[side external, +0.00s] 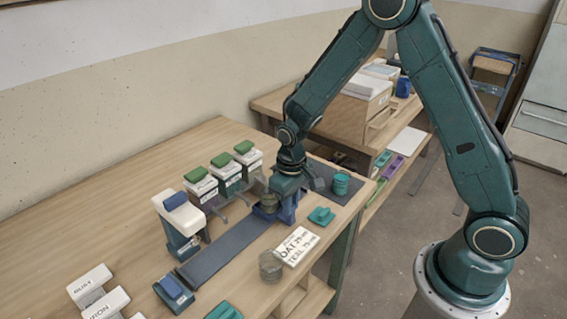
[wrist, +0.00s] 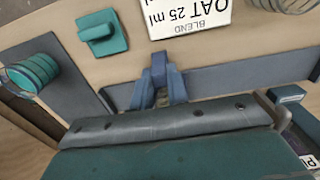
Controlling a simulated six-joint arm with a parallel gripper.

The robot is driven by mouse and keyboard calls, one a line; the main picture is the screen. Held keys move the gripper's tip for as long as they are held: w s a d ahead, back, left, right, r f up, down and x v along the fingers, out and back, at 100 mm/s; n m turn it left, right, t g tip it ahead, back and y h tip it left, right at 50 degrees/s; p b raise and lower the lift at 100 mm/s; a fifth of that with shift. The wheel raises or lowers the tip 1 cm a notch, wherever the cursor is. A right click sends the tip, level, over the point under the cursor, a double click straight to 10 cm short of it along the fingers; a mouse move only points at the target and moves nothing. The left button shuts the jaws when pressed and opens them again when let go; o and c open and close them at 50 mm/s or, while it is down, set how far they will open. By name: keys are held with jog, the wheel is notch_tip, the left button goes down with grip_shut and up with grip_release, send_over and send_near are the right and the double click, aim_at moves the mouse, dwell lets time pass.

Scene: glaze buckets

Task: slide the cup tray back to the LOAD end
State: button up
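The cup tray (side external: 268,215) is a blue carriage at the right-hand far end of the long dark slide rail (side external: 225,250). A glaze-coloured cup (side external: 267,202) stands in it, close beside my gripper (side external: 287,212). My gripper is down at the tray's right side, pointing downward. In the wrist view, my gripper (wrist: 160,72) shows narrow blue parts close together over the edge of the rail (wrist: 245,75). Whether the fingers are clamped on part of the tray cannot be made out. The gripper body hides most of the tray there. No LOAD label is readable.
Several green-topped dispensers (side external: 226,170) line the rail's back side, with a white dispenser (side external: 183,213) near its other end. In front are a recipe card (side external: 297,246), a glass jar (side external: 271,267) and a teal block (side external: 321,215). Teal cups (side external: 341,184) stand on a dark mat.

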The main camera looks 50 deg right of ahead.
grip_shut()
jog(key=shift+d, duration=3.95)
jog(key=o, duration=0.7)
grip_release()
jog(key=shift+r, duration=0.15)
notch_tip(320, 180, up, 7)
jog(key=shift+f, duration=0.15)
jog(key=shift+a, duration=0.1)
